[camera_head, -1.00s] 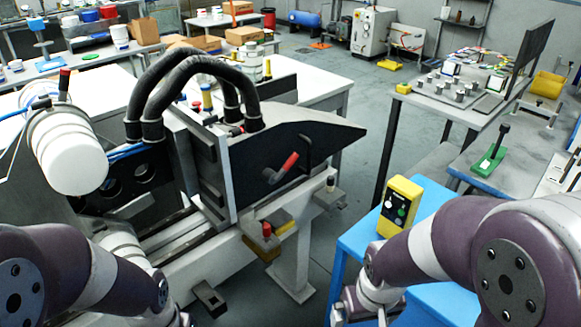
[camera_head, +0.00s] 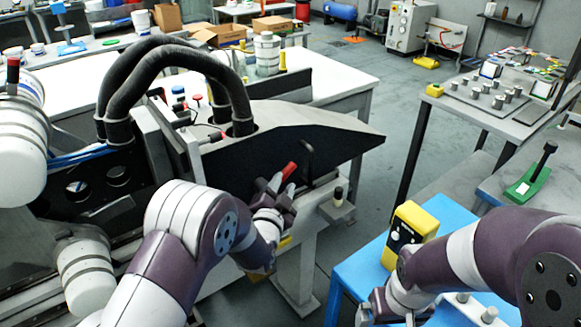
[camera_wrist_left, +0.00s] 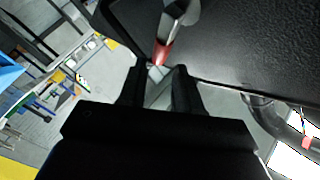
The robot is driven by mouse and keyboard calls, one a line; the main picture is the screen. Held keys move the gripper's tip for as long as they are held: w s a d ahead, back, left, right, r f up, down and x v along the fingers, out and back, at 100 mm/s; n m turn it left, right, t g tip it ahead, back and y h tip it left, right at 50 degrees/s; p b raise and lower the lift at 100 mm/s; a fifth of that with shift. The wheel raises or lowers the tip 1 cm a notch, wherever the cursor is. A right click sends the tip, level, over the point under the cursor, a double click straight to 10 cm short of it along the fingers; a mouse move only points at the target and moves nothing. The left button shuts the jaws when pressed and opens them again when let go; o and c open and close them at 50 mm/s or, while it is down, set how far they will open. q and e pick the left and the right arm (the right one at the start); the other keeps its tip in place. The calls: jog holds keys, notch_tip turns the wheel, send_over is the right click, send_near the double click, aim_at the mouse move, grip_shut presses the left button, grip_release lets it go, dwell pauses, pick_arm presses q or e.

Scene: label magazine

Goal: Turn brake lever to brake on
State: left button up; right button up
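The brake lever (camera_head: 289,172) has a red grip and sits on the dark side panel of the machine. In the left wrist view its red grip (camera_wrist_left: 163,52) hangs from a grey arm, with its end near the fingertips. My left gripper (camera_head: 281,189) is at the lever, just below the red grip. In the left wrist view the left gripper (camera_wrist_left: 159,73) has its fingers apart, with the grip's end just ahead of the gap. Contact cannot be told. The lever's pivot is hidden in the head view.
Thick black hoses (camera_head: 172,72) arch over the machine. A yellow button box (camera_head: 408,235) stands on the blue table (camera_head: 352,252) at the right. A grey bracket with a dark-topped knob (camera_head: 338,199) is right of the lever. Open floor lies behind.

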aim_at(287, 172)
pick_arm(q)
jog(key=x, duration=0.5)
jog(key=shift+w+r+p, duration=0.1)
jog(key=shift+w+p, duration=0.2)
jog(key=shift+w, duration=0.15)
jog(key=shift+w+d, duration=0.25)
jog(key=shift+w, duration=0.35)
